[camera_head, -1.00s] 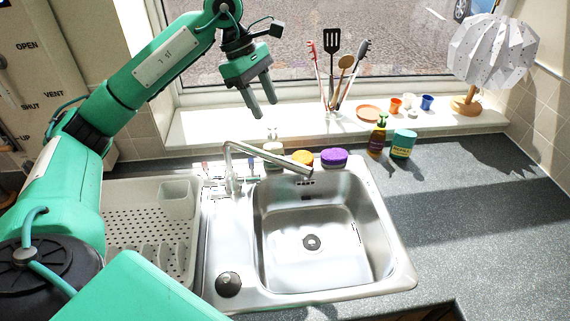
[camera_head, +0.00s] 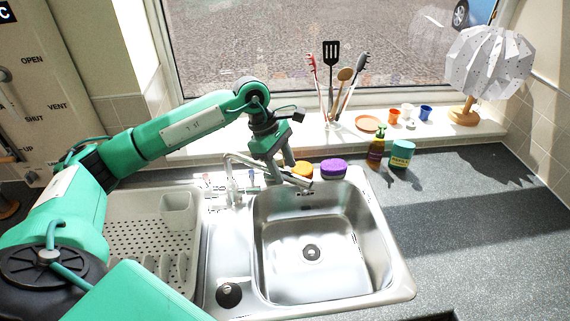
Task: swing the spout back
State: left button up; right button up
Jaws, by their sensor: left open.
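The chrome spout (camera_head: 243,160) rises from the tap behind the sink. It reaches to the right over the back part of the steel basin (camera_head: 318,222), its free end near the basin's back edge. My left gripper (camera_head: 284,174) is low at the spout, pointing down, with its fingers apart. The fingers overlap the outer part of the spout in this view. I cannot tell whether they touch it or straddle it. My right gripper is not in view.
An orange sponge (camera_head: 302,168) and a purple sponge (camera_head: 333,167) lie behind the basin. A soap bottle (camera_head: 376,149) and a teal tub (camera_head: 401,155) stand to the right. A white drainer (camera_head: 134,228) is on the left. The right worktop (camera_head: 470,220) is clear.

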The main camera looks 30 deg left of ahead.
pick_arm(q)
jog(key=shift+d+f, duration=0.25)
jog(key=shift+f, duration=0.5)
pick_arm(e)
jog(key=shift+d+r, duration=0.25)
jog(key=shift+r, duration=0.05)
